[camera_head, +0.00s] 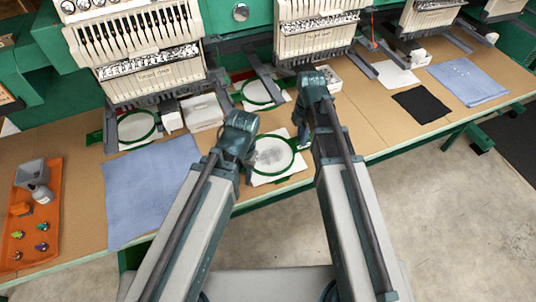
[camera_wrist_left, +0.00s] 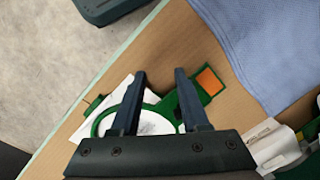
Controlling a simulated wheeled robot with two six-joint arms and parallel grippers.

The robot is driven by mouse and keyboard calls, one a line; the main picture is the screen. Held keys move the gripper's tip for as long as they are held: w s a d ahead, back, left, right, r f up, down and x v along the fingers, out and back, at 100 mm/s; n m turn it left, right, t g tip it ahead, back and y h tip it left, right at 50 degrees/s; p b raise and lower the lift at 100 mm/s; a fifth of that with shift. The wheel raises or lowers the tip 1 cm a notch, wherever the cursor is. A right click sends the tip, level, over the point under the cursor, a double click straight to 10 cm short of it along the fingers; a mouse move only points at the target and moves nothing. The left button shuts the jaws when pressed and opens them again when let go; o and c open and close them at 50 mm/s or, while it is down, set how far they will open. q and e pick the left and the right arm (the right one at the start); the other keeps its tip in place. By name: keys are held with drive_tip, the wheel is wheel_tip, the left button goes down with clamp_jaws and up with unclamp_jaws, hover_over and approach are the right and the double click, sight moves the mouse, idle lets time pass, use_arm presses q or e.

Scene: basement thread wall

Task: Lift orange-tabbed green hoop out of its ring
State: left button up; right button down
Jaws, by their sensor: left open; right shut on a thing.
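The green hoop (camera_head: 272,173) lies on white fabric on the table between my grippers. In the left wrist view, its green rim (camera_wrist_left: 103,122) shows with a green tab carrying an orange patch (camera_wrist_left: 209,81); my left gripper hides this tab in the head view. I cannot tell the hoop from its outer ring. My left gripper (camera_wrist_left: 161,73) is open, its fingers over the hoop's near part, the right finger beside the tab. My right gripper (camera_head: 304,142) is shut at the hoop's right edge; its exact hold is hidden.
Embroidery machine heads (camera_head: 150,55) stand along the back. Other hoops (camera_head: 136,127) lie beneath them. A blue cloth (camera_head: 150,195) and an orange tray (camera_head: 32,232) lie left. A black cloth (camera_head: 422,104) and another blue cloth (camera_head: 468,83) lie right. The table's front edge is close.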

use_arm(q)
drive_tip(key=shift+r, duration=0.2)
use_arm(e)
drive_tip(key=shift+r, duration=0.2)
use_arm(q)
drive_tip(key=shift+r+p, duration=1.35)
drive_tip(key=shift+p, duration=0.2)
use_arm(e)
drive_tip(key=shift+r, duration=1.35)
use_arm(q)
wheel_tip(320, 180, up, 6)
drive_tip(key=p, duration=0.6)
use_arm(e)
wheel_tip(320, 180, up, 6)
